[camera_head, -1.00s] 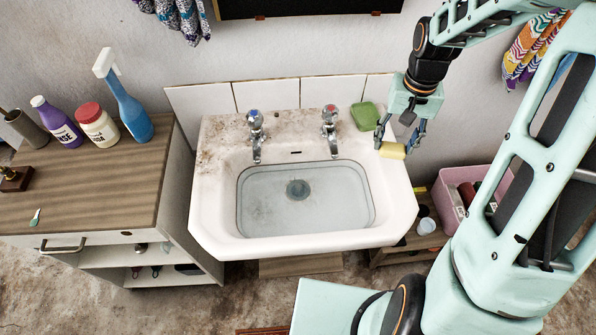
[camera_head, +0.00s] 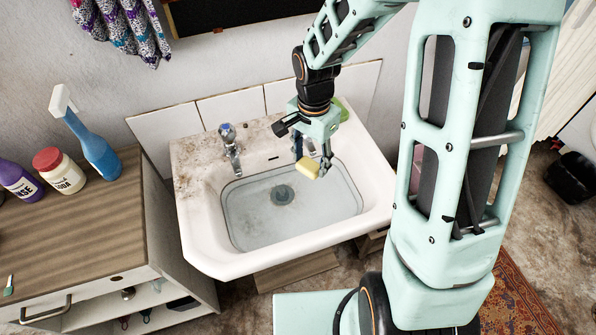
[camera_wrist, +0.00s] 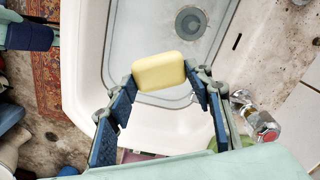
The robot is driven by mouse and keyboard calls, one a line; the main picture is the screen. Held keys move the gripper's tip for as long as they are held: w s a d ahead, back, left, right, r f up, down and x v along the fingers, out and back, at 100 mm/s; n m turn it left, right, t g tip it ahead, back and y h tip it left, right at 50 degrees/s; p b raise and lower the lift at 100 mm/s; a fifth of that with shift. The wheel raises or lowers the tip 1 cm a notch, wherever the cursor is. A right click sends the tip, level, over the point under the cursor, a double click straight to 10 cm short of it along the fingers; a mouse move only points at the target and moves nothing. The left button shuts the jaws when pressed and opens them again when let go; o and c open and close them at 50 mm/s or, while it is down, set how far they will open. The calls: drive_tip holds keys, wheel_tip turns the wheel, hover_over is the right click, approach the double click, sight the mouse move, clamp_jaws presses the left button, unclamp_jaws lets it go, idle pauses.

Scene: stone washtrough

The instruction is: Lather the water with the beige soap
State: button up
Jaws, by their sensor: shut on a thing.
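The beige soap (camera_head: 312,165) is a pale yellow block between the fingertips of my gripper (camera_head: 310,158). In the wrist view the soap (camera_wrist: 158,71) sits between both blue finger pads of my gripper (camera_wrist: 165,85). My gripper is shut on it. In the head view the soap appears over the back right part of the basin, and I cannot tell its exact height above the water. The water (camera_head: 255,225) fills the white sink (camera_head: 210,258) and looks clear, without foam. The dark drain (camera_head: 282,194) shows through it.
A tap with a blue top (camera_head: 228,138) stands at the sink's back left. A red-topped tap (camera_wrist: 265,130) shows in the wrist view. A green block (camera_head: 341,108) lies on the back rim, partly hidden. A cabinet (camera_head: 90,230) with bottles stands at the left.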

drive_tip(key=a+f+m+b, duration=0.1)
drive_tip(key=f+b, duration=0.2)
drive_tip(key=f, duration=0.2)
drive_tip(key=s+a+f+m+b, duration=0.1)
drive_tip(key=f+b, duration=0.2)
drive_tip(key=f, duration=0.2)
drive_tip(key=s+a+f+m+b, duration=0.1)
drive_tip(key=f+m+b, duration=0.1)
drive_tip(key=f, duration=0.3)
drive_tip(key=shift+f+b, duration=0.15)
drive_tip(key=shift+b, duration=0.6)
drive_tip(key=shift+f+b, duration=1.25)
drive_tip(key=shift+b, duration=0.05)
drive_tip(key=shift+w+d, duration=0.2)
drive_tip(key=shift+d, duration=0.55)
drive_tip(key=shift+w+d, duration=0.2)
drive_tip(key=shift+d, duration=0.5)
